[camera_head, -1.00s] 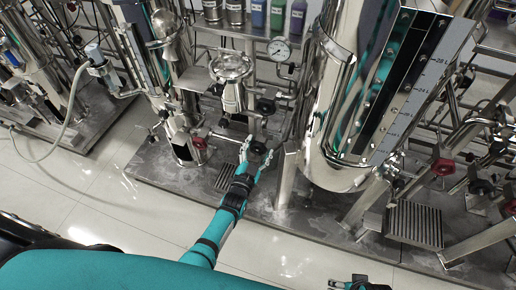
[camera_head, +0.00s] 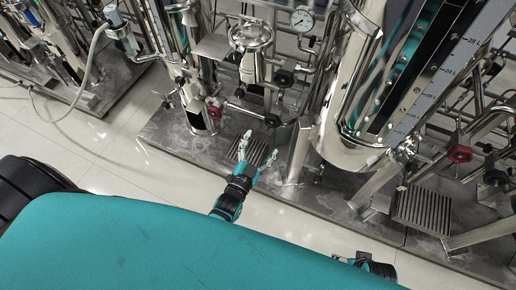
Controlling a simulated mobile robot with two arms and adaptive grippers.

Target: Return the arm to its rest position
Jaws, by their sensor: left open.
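My left gripper (camera_head: 259,146) is open and empty, its two pale fingers spread apart. It is over the skid's metal base, in front of a black round valve knob (camera_head: 272,120) and apart from it. My left forearm is mostly hidden behind my teal body in the foreground. The end of my right arm (camera_head: 372,264) shows only in part at the bottom right, low over the floor beside my body. Its fingers are too small and hidden to judge.
A large steel tank (camera_head: 345,125) with a level scale stands right. A red valve knob (camera_head: 459,154) is beside it. A pressure gauge (camera_head: 302,18) is behind. A hose (camera_head: 92,65) hangs at left. Pale floor (camera_head: 135,170) in front of the skid is clear.

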